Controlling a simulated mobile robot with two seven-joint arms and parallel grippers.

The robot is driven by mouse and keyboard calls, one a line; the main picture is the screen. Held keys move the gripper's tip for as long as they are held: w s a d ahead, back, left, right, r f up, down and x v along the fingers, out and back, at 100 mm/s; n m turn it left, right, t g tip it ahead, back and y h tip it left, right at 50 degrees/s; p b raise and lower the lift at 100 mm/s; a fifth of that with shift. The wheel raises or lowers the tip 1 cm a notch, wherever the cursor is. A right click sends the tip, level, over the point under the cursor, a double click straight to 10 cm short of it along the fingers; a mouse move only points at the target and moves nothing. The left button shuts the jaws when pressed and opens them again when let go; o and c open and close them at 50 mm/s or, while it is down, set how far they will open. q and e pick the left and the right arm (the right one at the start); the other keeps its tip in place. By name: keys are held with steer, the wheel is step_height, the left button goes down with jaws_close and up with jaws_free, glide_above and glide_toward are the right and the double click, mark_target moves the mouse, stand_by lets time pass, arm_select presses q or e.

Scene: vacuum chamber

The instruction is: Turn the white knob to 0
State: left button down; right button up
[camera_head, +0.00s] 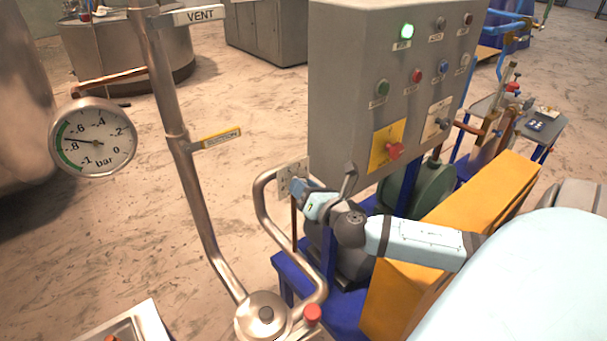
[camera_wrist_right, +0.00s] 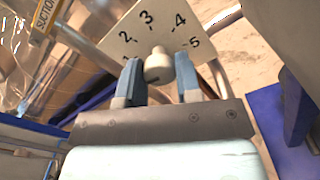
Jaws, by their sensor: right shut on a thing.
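The white knob (camera_wrist_right: 157,66) sits in front of a pale square dial plate (camera_wrist_right: 140,32) in the right wrist view. The numbers 2, 3, 4 and 5 show on the plate, and a 1 is partly covered. My right gripper (camera_wrist_right: 159,80) is shut on the knob, with one blue finger on each side. A small dark mark shows low on the knob, but I cannot tell which number it points to. In the head view the dial plate (camera_head: 287,173) is beyond my right gripper (camera_head: 297,187), which hides the knob. My left gripper is not in view.
A grey control box (camera_head: 350,90) with buttons and switches stands close behind my right gripper. A bent steel pipe (camera_head: 267,215) runs just left of the dial. A round gauge (camera_head: 93,138) at the left has its needle near -.8.

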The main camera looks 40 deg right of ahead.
steer(key=n, duration=0.5)
steer(key=shift+d+n, duration=0.1)
steer(key=shift+n, duration=0.3)
stand_by(0.4)
steer(key=o, duration=0.9)
steer(key=shift+s+a+b, duration=0.25)
steer(key=shift+s+b, duration=0.3)
steer(key=shift+s, duration=1.75)
steer(key=shift+s+a+b, duration=0.3)
steer(key=shift+s+b, duration=0.2)
steer(key=shift+s, duration=1.75)
steer(key=shift+s+a+b, duration=0.25)
steer(key=shift+s+b, duration=0.3)
steer(key=shift+s, duration=1.75)
